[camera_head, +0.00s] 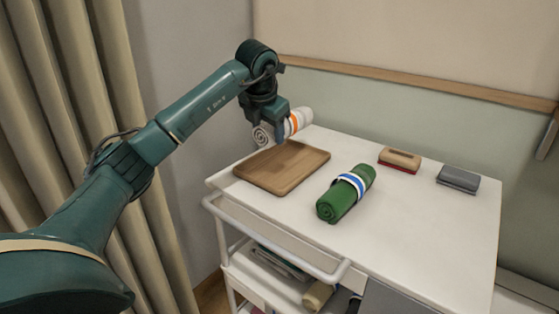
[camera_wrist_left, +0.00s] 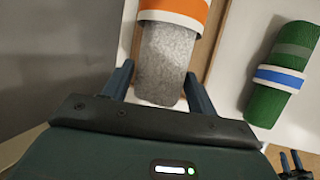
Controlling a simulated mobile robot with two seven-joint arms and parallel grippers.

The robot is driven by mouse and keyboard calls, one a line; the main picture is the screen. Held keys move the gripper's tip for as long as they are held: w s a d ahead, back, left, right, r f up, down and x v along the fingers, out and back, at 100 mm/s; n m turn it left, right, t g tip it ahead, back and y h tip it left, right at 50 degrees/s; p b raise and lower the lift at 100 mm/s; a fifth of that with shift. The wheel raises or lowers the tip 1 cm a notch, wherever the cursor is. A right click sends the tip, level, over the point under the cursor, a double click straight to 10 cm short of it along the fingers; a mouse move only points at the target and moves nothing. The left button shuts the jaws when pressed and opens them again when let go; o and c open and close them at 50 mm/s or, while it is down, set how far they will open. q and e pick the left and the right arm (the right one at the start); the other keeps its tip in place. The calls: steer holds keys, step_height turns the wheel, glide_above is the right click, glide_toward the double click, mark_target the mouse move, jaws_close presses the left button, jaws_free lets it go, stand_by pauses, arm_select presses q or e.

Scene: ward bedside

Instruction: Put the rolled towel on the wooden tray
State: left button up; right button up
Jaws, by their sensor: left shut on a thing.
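A white-grey rolled towel (camera_head: 299,120) with an orange band is held by my left gripper (camera_head: 280,137), which is shut on it. It lies across the far left edge of the wooden tray (camera_head: 282,168) in the head view; a gap between them cannot be judged. In the left wrist view the towel (camera_wrist_left: 165,65) sits between the two fingers (camera_wrist_left: 158,85), with the tray's brown surface (camera_wrist_left: 208,40) behind it. The tray is flat on the white cart top, and its visible surface is bare.
A green roll (camera_head: 328,207) with a blue and white band lies right of the tray. A brush-like block (camera_head: 400,159) and a grey box (camera_head: 458,180) lie farther right on the cart top (camera_head: 420,230). A white rail (camera_head: 270,245) runs along the front edge.

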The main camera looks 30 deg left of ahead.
arm_select(q)
step_height(320, 180, down, 9)
steer(key=shift+s+r, duration=0.15)
stand_by(0.4)
steer(key=o, duration=1)
steer(key=v, duration=1.2)
